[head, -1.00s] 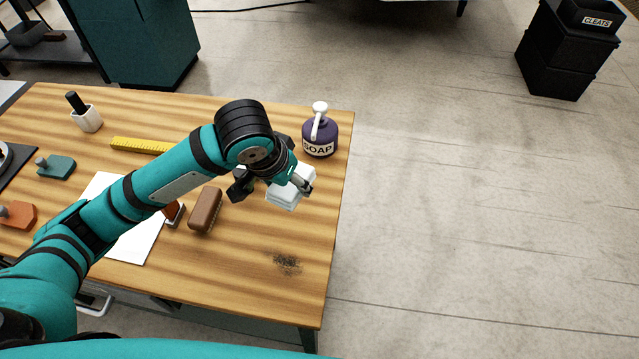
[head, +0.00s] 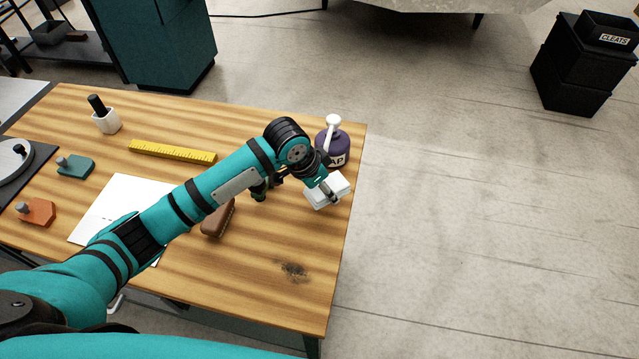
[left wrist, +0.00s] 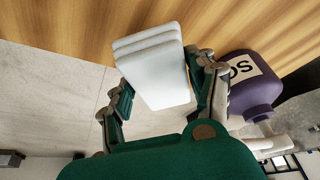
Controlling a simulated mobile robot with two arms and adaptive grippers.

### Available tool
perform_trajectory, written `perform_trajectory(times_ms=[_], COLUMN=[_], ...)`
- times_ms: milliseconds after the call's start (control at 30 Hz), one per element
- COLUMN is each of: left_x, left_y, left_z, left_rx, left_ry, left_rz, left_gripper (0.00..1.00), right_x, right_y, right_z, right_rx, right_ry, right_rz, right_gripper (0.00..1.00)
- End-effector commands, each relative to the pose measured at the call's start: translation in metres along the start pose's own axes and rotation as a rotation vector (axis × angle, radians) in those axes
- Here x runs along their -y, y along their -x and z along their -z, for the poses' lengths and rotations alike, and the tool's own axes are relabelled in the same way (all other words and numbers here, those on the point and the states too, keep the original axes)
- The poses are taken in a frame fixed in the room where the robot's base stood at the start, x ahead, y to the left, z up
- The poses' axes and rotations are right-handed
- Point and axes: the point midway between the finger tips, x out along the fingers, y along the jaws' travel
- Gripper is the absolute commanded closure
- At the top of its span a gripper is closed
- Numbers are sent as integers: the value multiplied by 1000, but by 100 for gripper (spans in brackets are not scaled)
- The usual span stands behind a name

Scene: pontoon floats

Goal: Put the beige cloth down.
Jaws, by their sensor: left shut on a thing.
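A folded cloth (head: 342,187) looks white rather than beige, a thick stack of layers. It is near the table's right edge in the head view. My left gripper (head: 322,185) is shut on it, one finger on each side. In the left wrist view the cloth (left wrist: 155,75) sits between the two fingers (left wrist: 162,88), with the wooden table behind it. I cannot tell whether its underside touches the table. My right gripper is not in view.
A purple soap bottle (head: 333,150) with a white pump stands just behind the cloth. A brown brush (head: 217,220) lies left of it, partly behind my arm. A dark smudge (head: 293,270) marks the front right of the wooden table (head: 240,295), with bare wood around it.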

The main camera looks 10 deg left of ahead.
Motion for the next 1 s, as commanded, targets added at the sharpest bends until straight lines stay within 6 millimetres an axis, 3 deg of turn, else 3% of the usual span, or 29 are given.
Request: perform_trajectory(times_ms=[100,200,533,1000], left_x=[20,26,27,27], left_y=[-1,-3,-35,-43], left_z=[2,3,-11,-14], left_rx=[1,0,1,0], left_ry=[2,0,0,0], left_rz=[0,0,0,0], left_gripper=[68,68,68,68], right_x=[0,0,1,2], right_y=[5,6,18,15], right_z=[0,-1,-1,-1], right_rx=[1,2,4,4], right_ry=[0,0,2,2], right_rz=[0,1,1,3], right_gripper=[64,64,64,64])
